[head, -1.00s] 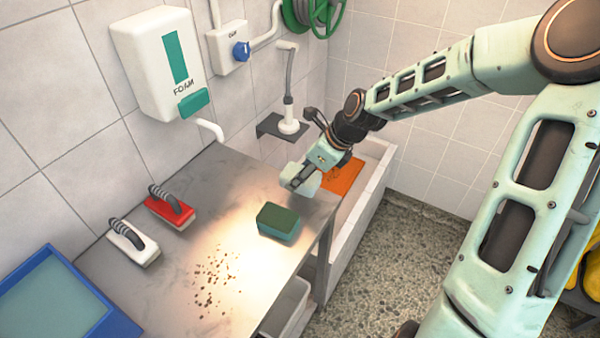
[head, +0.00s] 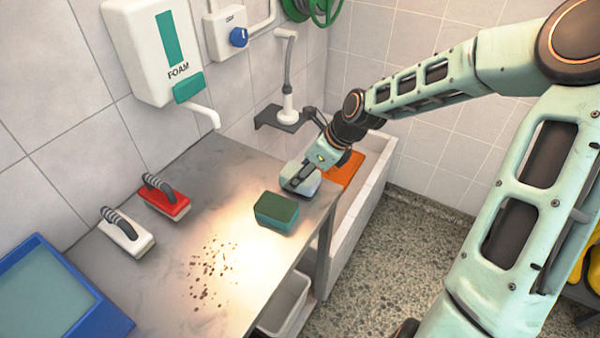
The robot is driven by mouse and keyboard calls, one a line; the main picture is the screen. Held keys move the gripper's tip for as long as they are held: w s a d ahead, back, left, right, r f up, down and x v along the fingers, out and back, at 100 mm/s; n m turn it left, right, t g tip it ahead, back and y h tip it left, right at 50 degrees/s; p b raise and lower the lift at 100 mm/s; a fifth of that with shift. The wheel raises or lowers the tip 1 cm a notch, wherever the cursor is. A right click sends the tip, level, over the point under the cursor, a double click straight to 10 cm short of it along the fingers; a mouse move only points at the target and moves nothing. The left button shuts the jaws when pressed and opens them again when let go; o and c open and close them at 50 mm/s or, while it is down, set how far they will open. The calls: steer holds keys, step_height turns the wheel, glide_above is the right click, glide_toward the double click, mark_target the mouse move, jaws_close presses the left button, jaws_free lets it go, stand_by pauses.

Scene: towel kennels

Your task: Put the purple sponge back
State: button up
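No clearly purple sponge shows in the head view. A sponge with a dark green top and a grey-teal body (head: 276,212) lies on the steel table near its right edge. My gripper (head: 294,184) is low over the table's far right corner, just behind and to the right of this sponge and apart from it. A pale block-like shape (head: 308,186) shows at its fingers. I cannot tell if it is a held sponge or part of the gripper, nor whether the fingers are open or shut.
A red-backed brush (head: 164,197) and a white brush (head: 126,233) stand along the wall side of the steel table (head: 180,270). Brown specks (head: 210,272) lie mid-table. A blue tray (head: 100,318) is at left. An orange item (head: 347,170) is in the trough beyond the table.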

steer(key=shift+f+b, duration=0.3)
steer(key=shift+f, duration=0.25)
steer(key=o, duration=1.1)
steer(key=shift+r, duration=0.1)
